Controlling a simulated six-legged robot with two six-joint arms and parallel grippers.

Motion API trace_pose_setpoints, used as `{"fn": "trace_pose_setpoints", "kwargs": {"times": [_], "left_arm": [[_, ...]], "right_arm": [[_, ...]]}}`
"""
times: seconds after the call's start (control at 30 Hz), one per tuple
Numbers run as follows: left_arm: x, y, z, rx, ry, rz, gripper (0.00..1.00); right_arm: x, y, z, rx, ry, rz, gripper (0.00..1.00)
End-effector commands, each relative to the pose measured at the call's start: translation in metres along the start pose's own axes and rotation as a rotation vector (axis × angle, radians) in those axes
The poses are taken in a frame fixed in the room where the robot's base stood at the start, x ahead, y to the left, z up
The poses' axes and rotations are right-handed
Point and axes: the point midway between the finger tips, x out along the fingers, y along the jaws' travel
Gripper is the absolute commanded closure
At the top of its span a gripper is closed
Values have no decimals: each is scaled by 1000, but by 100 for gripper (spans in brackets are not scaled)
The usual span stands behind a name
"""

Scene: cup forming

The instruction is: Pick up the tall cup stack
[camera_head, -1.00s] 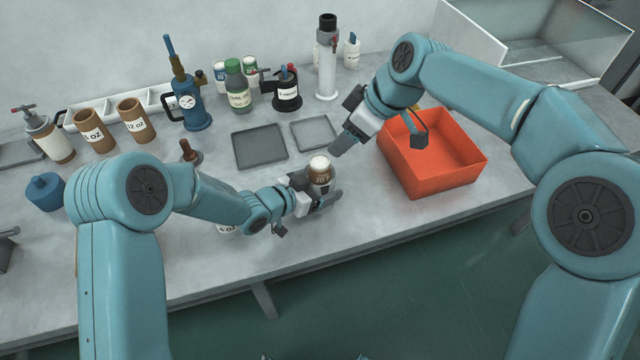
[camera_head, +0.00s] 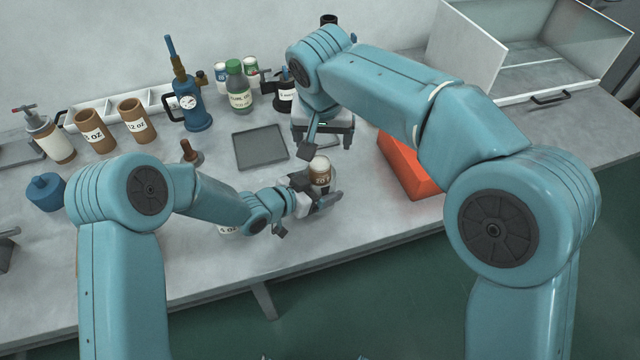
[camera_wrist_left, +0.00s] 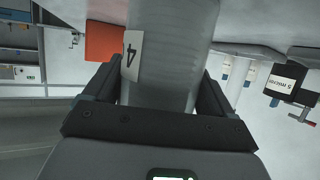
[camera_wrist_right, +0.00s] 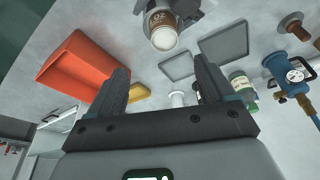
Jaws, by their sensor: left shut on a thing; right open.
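A brown cylindrical cup piece (camera_head: 320,174) with a white rounded top and a white label stands upright at my left gripper (camera_head: 318,193), near the front of the table. My left gripper is shut on it. In the left wrist view the held piece (camera_wrist_left: 165,60) looks grey, with a "4" on its label. The right wrist view shows its white top (camera_wrist_right: 164,39) and an "OZ" label. My right gripper (camera_head: 326,148) is open and empty, behind and above the piece, apart from it. I cannot tell how many cups are stacked.
An orange bin (camera_head: 405,168) stands to the right, partly behind my right arm. A dark tray (camera_head: 260,147) lies behind my left gripper. Two brown cups (camera_head: 95,132), a blue pump (camera_head: 195,110) and bottles (camera_head: 238,88) stand at the back. Another labelled piece (camera_head: 229,231) shows under my left arm.

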Motion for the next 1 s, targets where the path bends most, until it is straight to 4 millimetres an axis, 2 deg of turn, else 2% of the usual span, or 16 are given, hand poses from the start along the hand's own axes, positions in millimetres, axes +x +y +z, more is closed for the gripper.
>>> {"fn": "trace_pose_setpoints", "kwargs": {"times": [0.3, 0.57, 0.83, 1.0], "left_arm": [[0, 0, 0, 0, 1, 0, 44], [0, 0, 0, 0, 0, 0, 44], [0, 0, 0, 0, 1, 0, 44], [0, 0, 0, 0, 0, 0, 44]], "right_arm": [[52, -5, 3, -11, -1, -2, 18], [72, -6, 3, -10, -1, -4, 18], [113, -8, 4, -10, -2, -4, 18], [117, -8, 4, -10, 0, -5, 18]]}}
